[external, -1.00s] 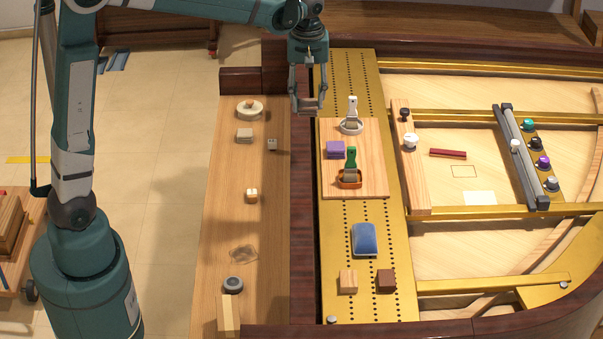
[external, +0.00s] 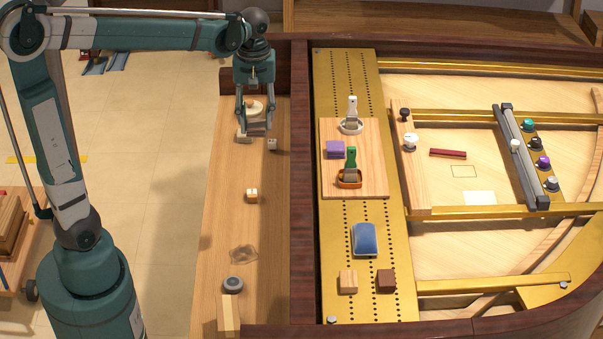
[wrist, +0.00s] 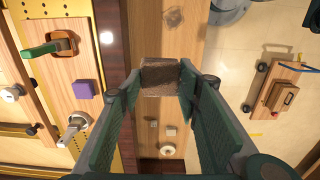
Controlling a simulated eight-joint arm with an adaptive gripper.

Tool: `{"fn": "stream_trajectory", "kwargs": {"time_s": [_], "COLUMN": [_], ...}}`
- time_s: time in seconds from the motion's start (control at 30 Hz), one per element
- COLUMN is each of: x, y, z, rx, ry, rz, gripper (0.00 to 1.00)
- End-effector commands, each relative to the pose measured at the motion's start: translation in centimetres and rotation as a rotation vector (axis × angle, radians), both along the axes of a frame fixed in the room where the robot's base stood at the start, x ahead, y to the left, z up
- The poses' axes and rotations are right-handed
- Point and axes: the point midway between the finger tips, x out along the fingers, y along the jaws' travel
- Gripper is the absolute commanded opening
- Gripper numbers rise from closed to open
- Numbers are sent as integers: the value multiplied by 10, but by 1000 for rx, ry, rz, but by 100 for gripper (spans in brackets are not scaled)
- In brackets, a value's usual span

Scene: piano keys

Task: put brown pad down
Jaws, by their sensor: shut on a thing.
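My gripper (external: 256,120) hangs pointing down above the long wooden shelf (external: 225,225), near its far end. In the wrist view my gripper (wrist: 160,80) is shut on the brown pad (wrist: 161,77), a rough, speckled brown block held between the fingertips. The pad shows as a small brown patch between the fingers in the external view. It appears clear of the shelf, but its exact height cannot be told.
A pale round lidded piece (external: 251,106), partly behind my fingers, a flat block (external: 243,137) and a small cube (external: 272,144) are near the gripper. Bare shelf lies between; a raised dark rim (external: 303,190) runs right.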

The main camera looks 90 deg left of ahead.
Motion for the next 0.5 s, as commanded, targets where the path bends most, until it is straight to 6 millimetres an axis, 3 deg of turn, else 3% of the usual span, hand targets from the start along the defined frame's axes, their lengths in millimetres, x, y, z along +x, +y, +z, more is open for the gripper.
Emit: {"fn": "stream_trajectory", "kwargs": {"time_s": [0.2, 0.5], "x": [-16, -14], "y": [-8, -7], "z": [-7, -44], "rx": [0, 0], "ry": [0, 0], "rz": [1, 0], "gripper": [23, 23]}}
